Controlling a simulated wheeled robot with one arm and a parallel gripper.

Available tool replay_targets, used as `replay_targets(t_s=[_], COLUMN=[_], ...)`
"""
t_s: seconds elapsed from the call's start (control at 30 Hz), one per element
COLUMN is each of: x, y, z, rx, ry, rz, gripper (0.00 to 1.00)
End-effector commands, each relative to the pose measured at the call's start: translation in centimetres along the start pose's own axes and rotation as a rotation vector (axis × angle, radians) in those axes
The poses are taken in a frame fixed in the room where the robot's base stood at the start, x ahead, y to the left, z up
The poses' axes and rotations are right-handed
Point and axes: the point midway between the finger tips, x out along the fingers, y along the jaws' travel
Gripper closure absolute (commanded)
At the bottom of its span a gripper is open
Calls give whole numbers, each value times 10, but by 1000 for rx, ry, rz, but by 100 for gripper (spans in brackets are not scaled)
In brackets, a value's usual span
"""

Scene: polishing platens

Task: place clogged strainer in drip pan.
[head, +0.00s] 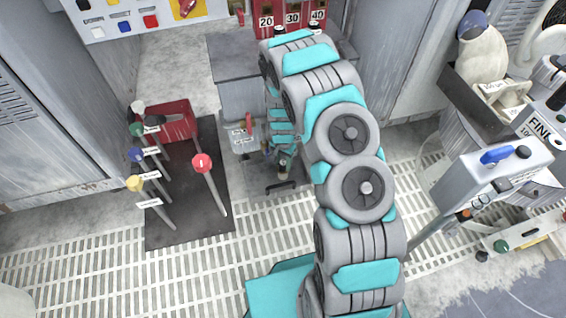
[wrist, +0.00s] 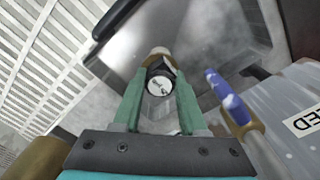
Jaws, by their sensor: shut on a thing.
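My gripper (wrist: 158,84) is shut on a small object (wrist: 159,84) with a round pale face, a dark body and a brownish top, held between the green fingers. It may be the clogged strainer, but I cannot read its marking or see mesh. In the head view my gripper is low beside a grey labelled box (head: 242,142), largely hidden by my arm. In the wrist view, a shiny grey surface (wrist: 190,28) lies beyond the fingertips; I cannot tell whether it is the drip pan.
A blue-tipped handle (wrist: 228,98) and a grey box with a label ending in "ED" (wrist: 285,110) are close right of my gripper. A dark mat (head: 190,228) holds several colour-knobbed levers and a red bin (head: 172,118). Open grating (head: 90,235) lies left.

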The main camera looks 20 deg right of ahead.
Motion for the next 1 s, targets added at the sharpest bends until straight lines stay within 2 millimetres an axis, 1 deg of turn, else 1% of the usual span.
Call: replay_targets(t_s=[0.2,0.23,0.47,0.5,0.77,0.9,1.0], x=[3,3,2,2,2,-4,-12], y=[0,0,0,0,0,0,-1], z=[0,0,0,0,0,0,-1], rx=[0,0,0,0,0,0,0], ry=[0,0,0,0,0,1,1], rz=[0,0,0,0,0,-1,-1], gripper=[100,56,30,29,29,29,29])
